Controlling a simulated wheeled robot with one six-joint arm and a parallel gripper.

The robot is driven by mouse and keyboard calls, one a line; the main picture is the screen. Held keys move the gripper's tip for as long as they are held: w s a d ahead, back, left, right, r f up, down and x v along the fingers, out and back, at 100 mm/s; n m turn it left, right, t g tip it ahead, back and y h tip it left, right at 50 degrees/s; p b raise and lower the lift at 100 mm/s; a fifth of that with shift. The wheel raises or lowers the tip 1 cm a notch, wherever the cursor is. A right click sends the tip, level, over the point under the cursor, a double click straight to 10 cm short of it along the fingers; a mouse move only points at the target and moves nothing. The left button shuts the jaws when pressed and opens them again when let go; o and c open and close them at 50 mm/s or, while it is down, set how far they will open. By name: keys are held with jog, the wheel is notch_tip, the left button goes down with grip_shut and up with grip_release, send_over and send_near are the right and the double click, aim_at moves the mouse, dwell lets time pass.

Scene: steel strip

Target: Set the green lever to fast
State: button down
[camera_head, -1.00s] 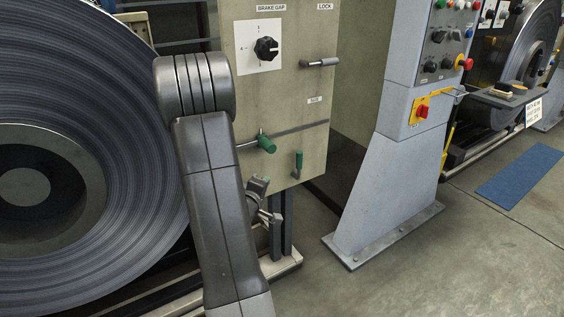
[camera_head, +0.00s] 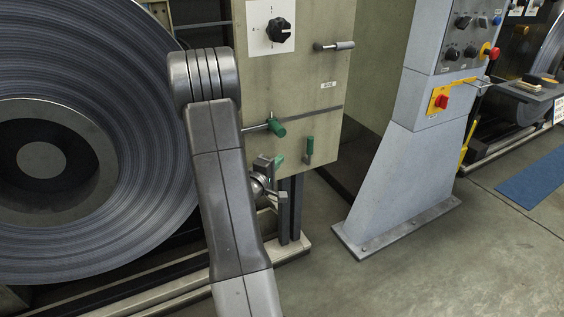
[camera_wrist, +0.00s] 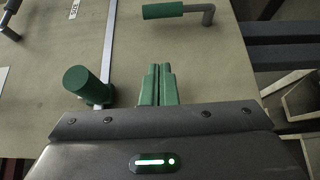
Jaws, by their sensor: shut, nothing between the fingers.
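A lever with a green cylindrical grip (camera_head: 277,127) sticks out of the cabinet front at the left part of a long slot (camera_head: 318,113). In the wrist view this green grip (camera_wrist: 85,83) is left of my gripper, a small gap apart. A second green handle (camera_head: 310,148) hangs on a bent rod below the slot; it also shows at the top of the wrist view (camera_wrist: 163,10). My gripper (camera_wrist: 159,70) is shut and empty, its green fingertips side by side. In the head view my gripper (camera_head: 279,160) is just below the slot lever. No fast marking is readable.
A large steel coil (camera_head: 150,100) is at left. A grey control post (camera_head: 395,170) stands right, with open floor before it.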

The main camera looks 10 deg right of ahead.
aim_at(310, 153)
jog(key=b+x, duration=0.2)
jog(key=x, duration=0.5)
jog(key=shift+w+d+f, duration=0.15)
jog(key=shift+d, duration=0.1)
jog(key=shift+w+d+b, duration=0.2)
jog(key=shift+d+b, duration=0.35)
jog(key=shift+d, duration=0.7)
jog(key=shift+w+d, duration=0.15)
jog(key=shift+d, duration=0.5)
jog(key=shift+d+r, duration=0.1)
jog(key=shift+r, duration=0.2)
